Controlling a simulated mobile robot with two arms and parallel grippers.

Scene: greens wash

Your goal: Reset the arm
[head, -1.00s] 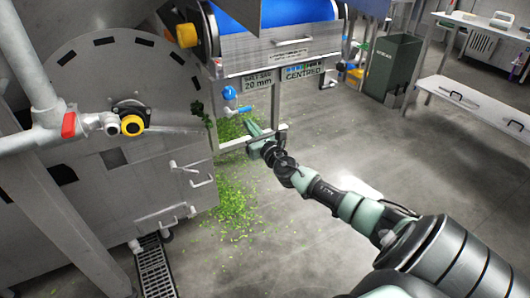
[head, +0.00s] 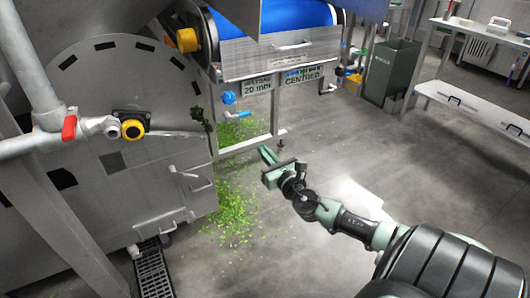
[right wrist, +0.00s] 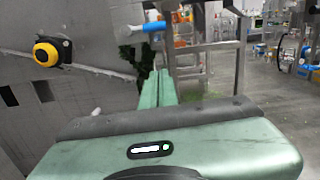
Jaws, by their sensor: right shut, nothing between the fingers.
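My right gripper (head: 264,155) is at the end of my right arm, which reaches in from the lower right in the head view. Its pale green fingers are together with nothing between them. It hangs over the open floor, just right of the steel machine frame. In the right wrist view the fingers (right wrist: 158,88) lie side by side and point forward toward the machine. My left gripper does not show in either view.
A steel washing machine (head: 120,190) with pipes fills the left. Chopped greens (head: 236,205) litter the floor beside it. A conveyor with a blue belt (head: 270,14) is behind. A green bin (head: 393,72) and a steel bench (head: 478,105) stand at the right.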

